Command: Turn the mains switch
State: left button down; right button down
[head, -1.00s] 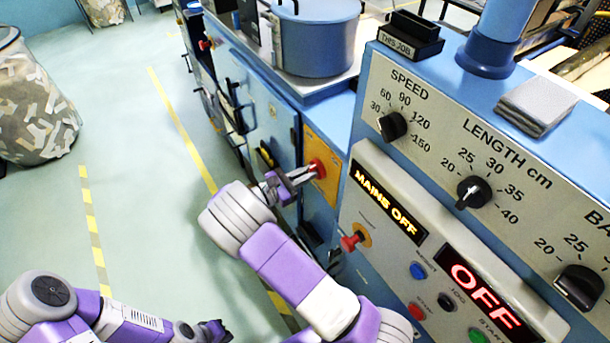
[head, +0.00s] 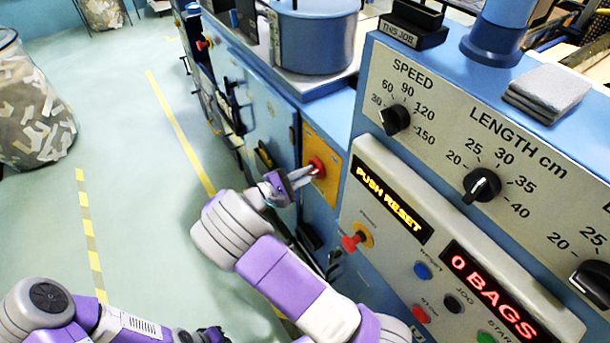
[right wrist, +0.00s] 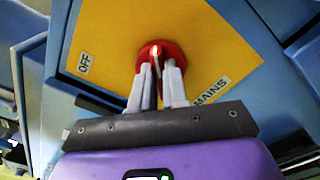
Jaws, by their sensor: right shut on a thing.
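The mains switch is a red rotary knob (head: 317,167) on a yellow plate (head: 322,150) on the side of the blue machine. In the right wrist view the red knob (right wrist: 160,52) shows past my fingertips, with the words OFF and MAINS on the yellow plate (right wrist: 205,40). My right gripper (head: 308,172) is shut on the knob's handle, which the fingers partly hide. A display (head: 390,202) on the panel reads PUSH RESET. My left gripper (head: 212,334) is low at the bottom left, away from the switch, and its fingers are not clear.
The control panel on the right carries a red knob (head: 353,242) on a yellow disc, a blue button (head: 422,271), and a display (head: 490,297) reading 0 BAGS. A blue pot (head: 316,40) stands on the machine. Floor to the left is open, with a bin (head: 32,115).

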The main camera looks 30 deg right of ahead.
dwell(0.4)
jog(key=c, duration=1.1)
grip_release()
jog(key=shift+c, duration=0.2)
jog(key=a, duration=0.7)
jog(key=shift+s+a, duration=0.3)
